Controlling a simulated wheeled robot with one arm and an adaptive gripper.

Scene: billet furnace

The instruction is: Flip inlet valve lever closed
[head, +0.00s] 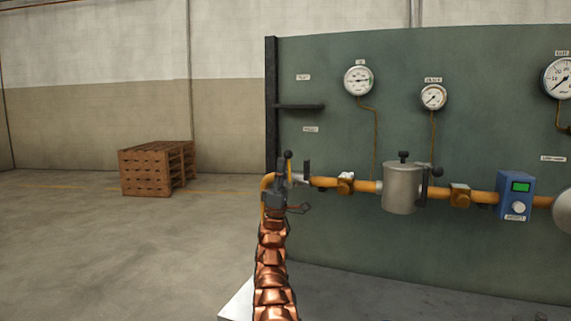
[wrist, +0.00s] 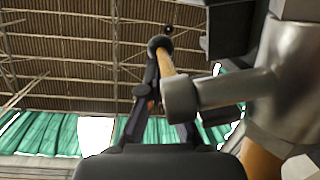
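The inlet valve sits at the left end of the orange pipe (head: 325,183) in the head view. A dark upright lever piece (head: 307,168) stands there, just right of my gripper (head: 284,172). My gripper points up in front of the pipe's bent end and partly hides the valve. In the wrist view a grey rounded bar (wrist: 225,92) crosses in front of my gripper (wrist: 154,75) from the right. Dark finger parts rise on both sides of its end. Their tips overlap with dark round parts, so contact and finger gap are unclear.
Right along the pipe are a grey canister (head: 401,188), a second dark lever (head: 425,185) and a blue control box (head: 515,195). Gauges (head: 358,80) hang on the green panel (head: 460,130). A pallet stack (head: 155,170) stands far left; the floor between is clear.

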